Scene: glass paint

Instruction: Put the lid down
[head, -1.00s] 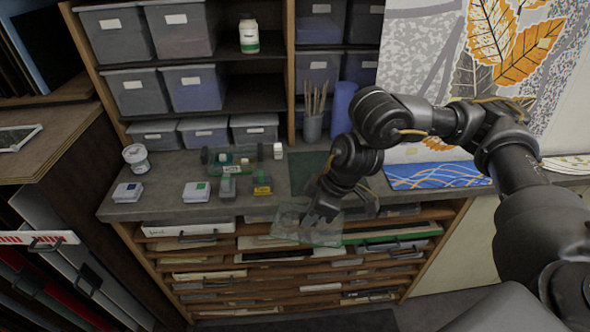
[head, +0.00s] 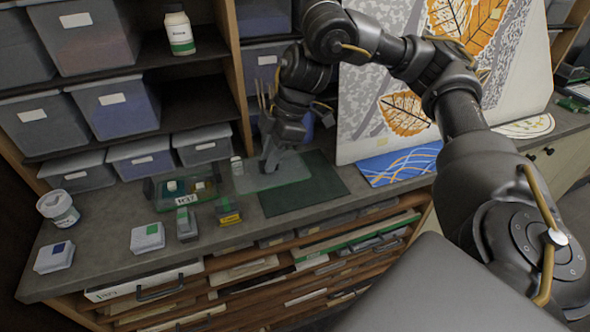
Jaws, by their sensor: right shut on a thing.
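The lid (head: 251,181) is a clear, slightly green flat pane. My right gripper (head: 270,164) is shut on it from above. The pane lies roughly level over the counter, partly overlapping the left edge of the dark green mat (head: 318,191). I cannot tell whether it touches the surface. A low clear box (head: 168,204) with small bottles inside stands just left of the lid. My left gripper is not in view.
Small containers, among them a yellow-labelled one (head: 228,213) and a blue-topped one (head: 54,258), stand along the counter front. A white tub (head: 60,212) is at left. Grey bins (head: 203,146) line the back. The mat's right part is clear.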

